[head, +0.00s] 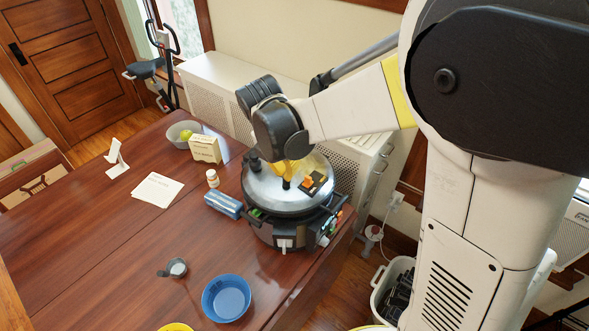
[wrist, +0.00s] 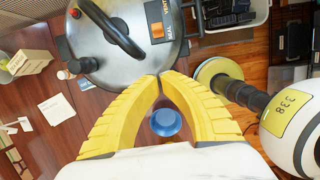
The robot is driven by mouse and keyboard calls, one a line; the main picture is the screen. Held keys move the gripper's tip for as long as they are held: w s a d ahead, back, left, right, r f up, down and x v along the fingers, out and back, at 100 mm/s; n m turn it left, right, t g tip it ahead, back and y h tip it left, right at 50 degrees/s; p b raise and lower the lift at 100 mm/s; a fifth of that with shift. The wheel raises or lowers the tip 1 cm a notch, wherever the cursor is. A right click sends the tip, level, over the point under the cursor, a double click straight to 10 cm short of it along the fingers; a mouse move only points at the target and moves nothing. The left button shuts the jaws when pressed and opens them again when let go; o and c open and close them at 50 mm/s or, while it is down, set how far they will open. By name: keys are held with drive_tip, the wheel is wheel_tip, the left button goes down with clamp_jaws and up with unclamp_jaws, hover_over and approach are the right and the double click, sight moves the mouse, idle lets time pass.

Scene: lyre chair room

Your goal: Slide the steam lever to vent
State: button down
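The pressure cooker (head: 262,195) has a round metal lid and stands near the table's right edge. On its lid is a black plate with the orange steam lever (head: 308,182). In the wrist view the lever (wrist: 157,30) sits toward the lower end of its plate, beside small lettering hard to read. My gripper (wrist: 159,75) has yellow fingers whose tips meet, with nothing seen between them. The tips show just below the lever in that view, apart from it. In the head view my gripper (head: 287,180) is over the lid, left of the lever; its contact with the lid is unclear.
A black lid handle (wrist: 118,30) rises left of the lever. A blue bowl (head: 227,298), a small grey cup (head: 177,268), a blue packet (head: 223,204) and a white bottle (head: 212,178) stand around the cooker. The table's left middle is mostly free.

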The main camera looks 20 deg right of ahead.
sight(302, 188)
drive_tip(key=b+x, duration=0.1)
drive_tip(key=x, duration=0.9)
drive_tip(key=w+d, duration=0.2)
drive_tip(key=shift+d, duration=0.4)
drive_tip(key=shift+w+d, duration=0.2)
drive_tip(key=shift+d, duration=0.05)
drive_tip(key=w+d, duration=0.1)
drive_tip(key=w+d+b, duration=0.1)
drive_tip(key=d, duration=0.1)
drive_tip(key=shift+w+d, duration=0.25)
drive_tip(key=shift+d, duration=0.05)
drive_tip(key=shift+a, duration=0.1)
